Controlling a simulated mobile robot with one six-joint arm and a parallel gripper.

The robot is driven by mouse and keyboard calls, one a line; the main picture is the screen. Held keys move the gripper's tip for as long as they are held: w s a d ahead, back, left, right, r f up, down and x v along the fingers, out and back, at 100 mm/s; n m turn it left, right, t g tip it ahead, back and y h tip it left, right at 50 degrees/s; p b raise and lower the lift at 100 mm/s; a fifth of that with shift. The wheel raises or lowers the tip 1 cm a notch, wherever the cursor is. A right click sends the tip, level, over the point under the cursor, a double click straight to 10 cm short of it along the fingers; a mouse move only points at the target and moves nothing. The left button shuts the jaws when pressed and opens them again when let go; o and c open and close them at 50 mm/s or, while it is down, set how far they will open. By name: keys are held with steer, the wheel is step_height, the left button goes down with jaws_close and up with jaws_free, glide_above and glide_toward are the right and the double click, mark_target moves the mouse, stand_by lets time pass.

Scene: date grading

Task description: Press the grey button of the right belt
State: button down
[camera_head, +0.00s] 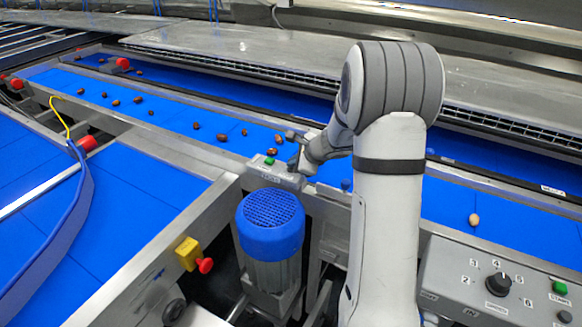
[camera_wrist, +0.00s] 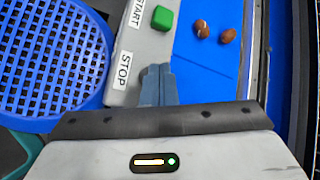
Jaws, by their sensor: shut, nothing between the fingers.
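A small grey control box (camera_head: 275,173) with a green button (camera_head: 269,161) stands beside the blue belt (camera_head: 210,123). In the wrist view, the box (camera_wrist: 142,45) carries a green START button (camera_wrist: 162,18) and a STOP label (camera_wrist: 124,71). My gripper (camera_wrist: 157,70) is shut and empty, its tips over the box just right of that label. They hide whatever lies beneath; I cannot tell whether they touch. My gripper also shows in the head view (camera_head: 296,160).
A blue motor cap (camera_head: 270,222) stands right in front of the small box. A yellow switch with a red knob (camera_head: 205,265) is to its left. Several brown dates lie on the belt, two near the box (camera_wrist: 229,36). The larger panel has a black dial (camera_head: 498,284).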

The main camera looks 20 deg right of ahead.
steer(key=shift+r+p, duration=0.5)
steer(key=shift+r, duration=0.3)
steer(key=shift+r+p, duration=1.9)
steer(key=shift+r, duration=0.65)
